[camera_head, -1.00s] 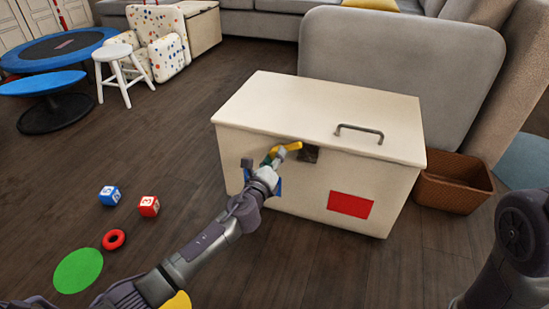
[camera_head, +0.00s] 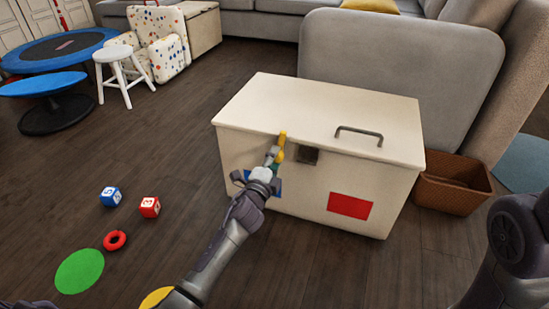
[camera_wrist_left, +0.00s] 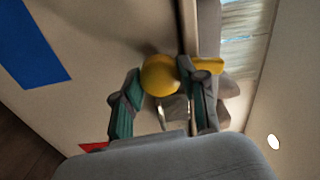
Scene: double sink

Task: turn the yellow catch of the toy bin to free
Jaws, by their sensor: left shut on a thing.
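The toy bin (camera_head: 240,160) is a cream box with its lid (camera_head: 310,105) down and a grey handle (camera_head: 360,132) on top. Its yellow catch (camera_head: 282,136) is on the front by the lid edge and points nearly upright. My left gripper (camera_head: 273,157) is at the front face, shut on the catch. In the left wrist view the catch's round yellow hub (camera_wrist_left: 160,75) is between the two fingers (camera_wrist_left: 163,100), and its yellow arm (camera_wrist_left: 206,64) extends right, partly behind a finger. My right gripper is out of view.
A dark square plate (camera_head: 308,155) and a red panel (camera_head: 349,205) are on the bin front. A wicker basket (camera_head: 455,185) stands right of the bin. Blocks (camera_head: 149,207), a red ring (camera_head: 115,240) and a green disc (camera_head: 79,271) lie on the floor at left.

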